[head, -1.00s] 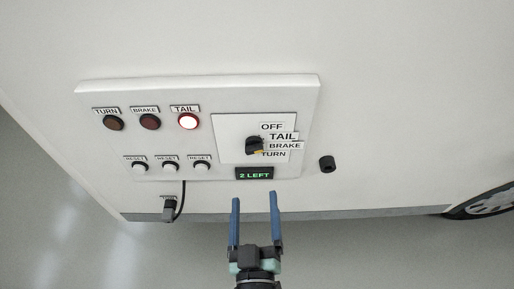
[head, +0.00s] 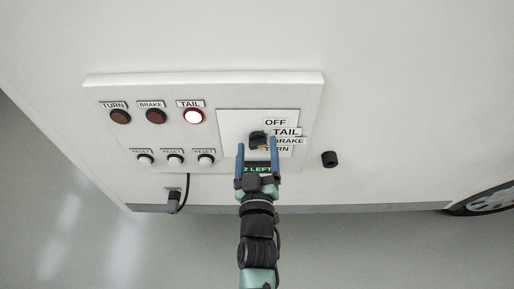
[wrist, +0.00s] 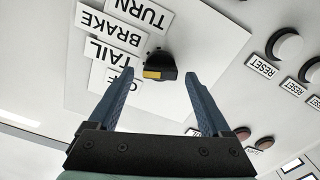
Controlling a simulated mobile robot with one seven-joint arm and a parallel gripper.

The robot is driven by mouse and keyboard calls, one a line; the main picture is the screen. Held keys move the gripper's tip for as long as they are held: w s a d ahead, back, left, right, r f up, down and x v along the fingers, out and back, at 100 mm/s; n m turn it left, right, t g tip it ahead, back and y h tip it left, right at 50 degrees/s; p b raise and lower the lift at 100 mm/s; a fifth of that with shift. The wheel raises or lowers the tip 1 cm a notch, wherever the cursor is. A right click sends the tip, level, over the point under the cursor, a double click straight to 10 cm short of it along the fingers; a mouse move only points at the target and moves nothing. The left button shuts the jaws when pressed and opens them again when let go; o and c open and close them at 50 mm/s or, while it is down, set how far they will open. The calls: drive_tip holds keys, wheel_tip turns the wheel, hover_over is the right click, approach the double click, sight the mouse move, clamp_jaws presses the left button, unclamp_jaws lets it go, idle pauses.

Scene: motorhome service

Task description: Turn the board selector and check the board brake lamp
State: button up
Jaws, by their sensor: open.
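The board selector (head: 257,139) is a black knob with a yellow mark on a white plate, beside the labels OFF, TAIL, BRAKE and TURN. In the wrist view the selector (wrist: 160,67) lies beyond and between my fingertips, its yellow mark facing the TAIL label. My gripper (head: 258,148) is open, its blue fingers either side of the knob in the picture; contact cannot be told. It also shows in the wrist view (wrist: 158,82). The brake lamp (head: 155,116) is dark red and unlit. The tail lamp (head: 193,117) glows bright. The turn lamp (head: 120,116) is dark.
Several RESET buttons (head: 175,159) sit under the lamps. A black knob (head: 329,159) protrudes from the wall at right. A cable plug (head: 174,197) hangs below the board.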

drive_tip(key=shift+c, duration=0.3)
clamp_jaws()
idle(0.3)
drive_tip(key=m, duration=0.3)
drive_tip(key=shift+d+m, duration=0.1)
drive_tip(key=shift+m, duration=0.2)
drive_tip(key=shift+d+m+b, duration=0.1)
drive_tip(key=shift+m+b, duration=0.35)
drive_tip(key=shift+m, duration=1.55)
drive_tip(key=shift+o, duration=0.3)
unclamp_jaws()
